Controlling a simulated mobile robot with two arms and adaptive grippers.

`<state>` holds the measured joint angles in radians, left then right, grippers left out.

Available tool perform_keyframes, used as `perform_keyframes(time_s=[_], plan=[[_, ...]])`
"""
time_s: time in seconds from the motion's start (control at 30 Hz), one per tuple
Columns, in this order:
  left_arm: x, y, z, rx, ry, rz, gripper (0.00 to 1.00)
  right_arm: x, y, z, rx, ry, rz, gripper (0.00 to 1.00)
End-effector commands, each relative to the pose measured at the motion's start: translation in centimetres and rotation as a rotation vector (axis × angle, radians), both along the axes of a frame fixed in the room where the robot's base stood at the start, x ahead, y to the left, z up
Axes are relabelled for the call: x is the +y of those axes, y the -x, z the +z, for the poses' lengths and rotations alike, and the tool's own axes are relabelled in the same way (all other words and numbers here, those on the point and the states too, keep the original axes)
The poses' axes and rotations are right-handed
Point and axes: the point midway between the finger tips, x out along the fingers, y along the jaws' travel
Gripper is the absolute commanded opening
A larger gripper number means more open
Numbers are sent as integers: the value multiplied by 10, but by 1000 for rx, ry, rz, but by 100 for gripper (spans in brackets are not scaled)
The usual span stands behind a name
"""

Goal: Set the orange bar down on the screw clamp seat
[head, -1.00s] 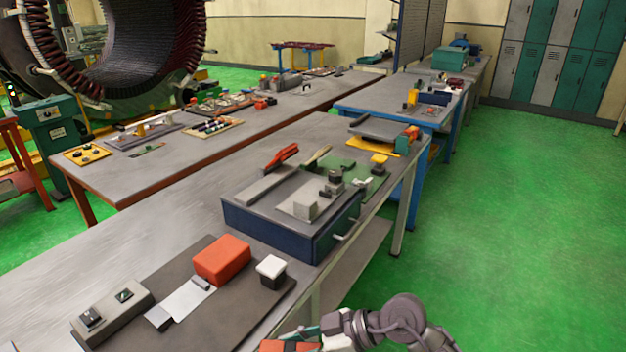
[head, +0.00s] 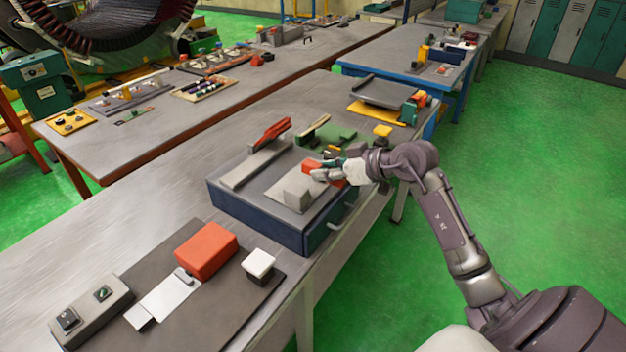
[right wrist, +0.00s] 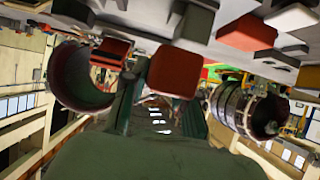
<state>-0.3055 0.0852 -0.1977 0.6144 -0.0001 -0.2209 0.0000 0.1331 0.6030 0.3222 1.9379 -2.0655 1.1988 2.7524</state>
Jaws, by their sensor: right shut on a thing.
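My right gripper (head: 322,172) is shut on the orange bar (head: 311,167). The bar is partly hidden behind the fingers, with orange showing on both sides of them. In the right wrist view the bar (right wrist: 175,70) also shows at the fingers. The gripper and bar are over the blue box (head: 253,221), close above its light plate. On that plate a grey block (head: 297,198) stands just left of and in front of the gripper. I take this to be the screw clamp seat; whether bar and block touch, I cannot tell. My left gripper is not in view.
A red-handled tool (head: 270,134) lies at the back of the box. Nearer on the bench are an orange-red block (head: 206,250), a white-topped block (head: 258,264) and a grey switch box (head: 90,312). A yellow-topped block (head: 383,131) stands behind my gripper.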

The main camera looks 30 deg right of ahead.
Motion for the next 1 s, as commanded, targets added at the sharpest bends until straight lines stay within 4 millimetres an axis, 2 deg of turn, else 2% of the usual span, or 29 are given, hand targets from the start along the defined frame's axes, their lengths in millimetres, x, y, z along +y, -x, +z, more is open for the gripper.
perform_keyframes(time_s=[0.1, 0.3, 0.47, 0.7, 1.0], plan=[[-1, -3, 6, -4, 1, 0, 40, -3, -28, -13, -1, -4, -2, 0], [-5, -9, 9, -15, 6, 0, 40, -6, -57, -32, -4, -2, 0, 0], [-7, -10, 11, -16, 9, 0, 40, -6, -63, -43, 0, -1, 2, 0], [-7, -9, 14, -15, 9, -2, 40, -6, -62, -75, -1, 0, 0, 0], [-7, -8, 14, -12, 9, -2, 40, -7, -62, -77, -3, 2, 1, 0]])
